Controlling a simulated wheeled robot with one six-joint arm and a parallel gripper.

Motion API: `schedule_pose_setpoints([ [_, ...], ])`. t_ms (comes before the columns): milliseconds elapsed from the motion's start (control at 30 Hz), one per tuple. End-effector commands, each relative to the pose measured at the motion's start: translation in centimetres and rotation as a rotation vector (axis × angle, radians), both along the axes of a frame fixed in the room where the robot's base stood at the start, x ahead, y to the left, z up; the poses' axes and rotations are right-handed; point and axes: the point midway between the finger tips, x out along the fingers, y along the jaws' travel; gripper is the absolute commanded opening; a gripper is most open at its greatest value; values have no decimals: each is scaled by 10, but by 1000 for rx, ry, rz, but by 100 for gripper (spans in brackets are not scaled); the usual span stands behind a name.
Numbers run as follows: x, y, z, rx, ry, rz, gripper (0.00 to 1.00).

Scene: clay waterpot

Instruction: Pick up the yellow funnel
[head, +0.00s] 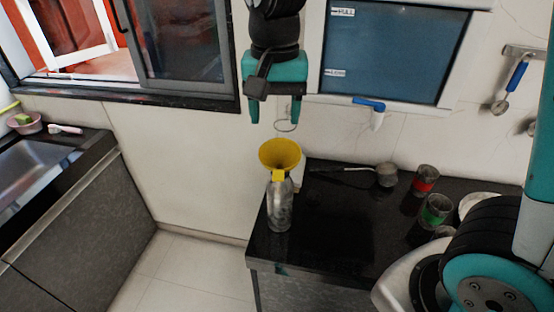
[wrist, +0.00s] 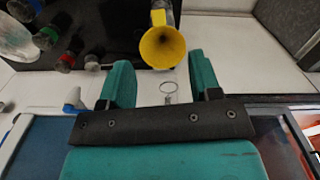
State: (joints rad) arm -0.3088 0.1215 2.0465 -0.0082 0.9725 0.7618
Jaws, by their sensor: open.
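The yellow funnel (head: 280,155) sits upright in the mouth of a grey, clear-looking bottle (head: 279,205) near the left edge of the black counter. In the wrist view the funnel (wrist: 162,46) shows its wide mouth, just beyond and between the fingertips. My gripper (head: 271,118) is open and empty, with its teal fingers pointing down. In the head view it appears above the funnel, apart from it. In the wrist view my gripper (wrist: 160,72) has its two fingers spread wide.
The black counter (head: 315,240) has clear room right of the bottle. A strainer-like utensil (head: 386,174), a red-banded jar (head: 425,180) and a green-banded jar (head: 434,210) stand toward the right.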

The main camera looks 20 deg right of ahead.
Motion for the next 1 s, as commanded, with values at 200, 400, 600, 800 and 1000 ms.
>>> schedule_pose_setpoints([
  [200,5,-3,-35,-17,12,-53,57],
  [400,4,-3,-81,-15,11,-49,57],
  [600,4,-2,-113,-13,6,-46,57],
  [800,4,-2,-125,-13,6,-45,57],
  [1000,4,-6,-151,-13,10,-44,57],
])
